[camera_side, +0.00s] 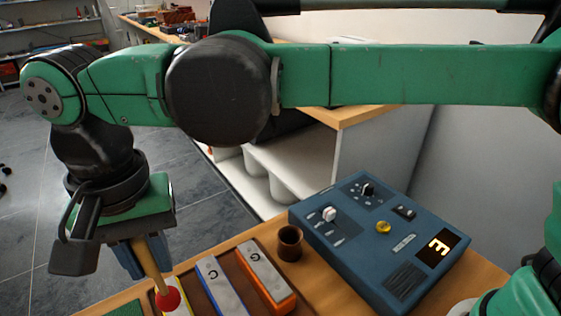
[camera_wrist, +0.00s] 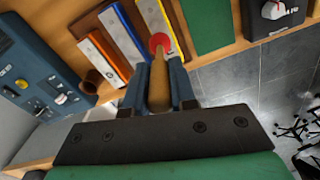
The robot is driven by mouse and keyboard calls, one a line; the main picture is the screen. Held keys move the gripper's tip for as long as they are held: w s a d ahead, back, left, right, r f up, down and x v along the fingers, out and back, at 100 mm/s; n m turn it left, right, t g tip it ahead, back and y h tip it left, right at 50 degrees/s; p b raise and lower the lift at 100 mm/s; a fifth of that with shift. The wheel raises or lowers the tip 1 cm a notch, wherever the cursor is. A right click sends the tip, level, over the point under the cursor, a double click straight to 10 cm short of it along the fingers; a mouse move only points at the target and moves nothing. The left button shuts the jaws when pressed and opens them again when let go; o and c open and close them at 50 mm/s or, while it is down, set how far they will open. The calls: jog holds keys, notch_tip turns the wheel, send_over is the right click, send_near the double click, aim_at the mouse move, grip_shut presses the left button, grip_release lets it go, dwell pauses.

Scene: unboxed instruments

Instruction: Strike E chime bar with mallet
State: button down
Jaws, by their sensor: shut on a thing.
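My gripper (camera_side: 143,258) is shut on the wooden handle of a mallet (camera_side: 153,265), with the red head (camera_side: 168,299) pointing down. The mallet also shows in the wrist view (camera_wrist: 158,85), between my two blue fingers. Its head is over the yellow-edged chime bar (camera_side: 183,288); I cannot tell whether they touch. Beside that bar lie a blue chime bar (camera_side: 220,285) and an orange chime bar (camera_side: 264,266). All three show in the wrist view. The blue and orange bars carry dark letters that look like C or G. The yellow bar's letter is not readable, so I cannot tell which is E.
A brown cup (camera_side: 290,244) stands beside the orange bar. A blue box (camera_side: 375,250) with knobs, a yellow button and a lit display (camera_side: 438,246) stands to the right. A green mat (camera_wrist: 207,25) lies past the yellow bar.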

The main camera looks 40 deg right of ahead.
notch_tip(320, 180, down, 5)
jog(key=shift+r, duration=2.65)
